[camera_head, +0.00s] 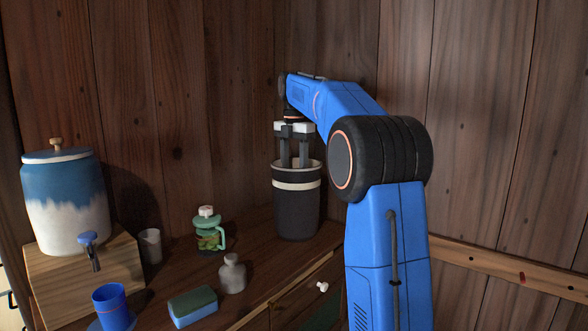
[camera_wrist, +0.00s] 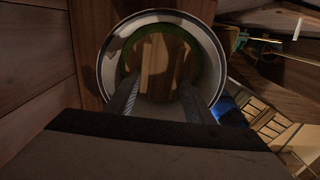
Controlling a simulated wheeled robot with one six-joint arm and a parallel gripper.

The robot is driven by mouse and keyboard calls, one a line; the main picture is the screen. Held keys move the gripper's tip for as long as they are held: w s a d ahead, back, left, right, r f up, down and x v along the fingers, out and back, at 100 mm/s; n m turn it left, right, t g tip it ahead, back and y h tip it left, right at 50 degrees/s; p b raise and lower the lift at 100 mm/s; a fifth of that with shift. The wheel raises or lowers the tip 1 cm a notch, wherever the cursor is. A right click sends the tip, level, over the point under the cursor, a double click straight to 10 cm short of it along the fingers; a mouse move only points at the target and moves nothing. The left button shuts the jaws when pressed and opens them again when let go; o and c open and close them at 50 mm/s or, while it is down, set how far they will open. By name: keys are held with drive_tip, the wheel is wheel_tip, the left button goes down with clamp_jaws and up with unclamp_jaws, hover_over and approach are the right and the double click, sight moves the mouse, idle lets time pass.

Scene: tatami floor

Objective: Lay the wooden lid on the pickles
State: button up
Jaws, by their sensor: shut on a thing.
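A tall dark crock (camera_head: 297,212) with a pale band stands upright on the wooden counter in the head view. In the wrist view I look down into its round mouth, past its pale rim (camera_wrist: 106,62). The round wooden lid (camera_wrist: 158,58) shows inside the mouth, with a green ring of pickles (camera_wrist: 196,58) around its edge. My gripper (camera_head: 294,162) points straight down, its fingers reaching into the crock's mouth. It is shut on the lid; the grip point is hard to make out. Whether the lid touches the pickles I cannot tell.
A plank wall stands close behind.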

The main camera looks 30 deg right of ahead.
drive_tip(key=shift+f, duration=0.1)
drive_tip(key=o, duration=1)
drive_tip(key=shift+r, duration=3.85)
drive_tip(key=shift+s, duration=0.1)
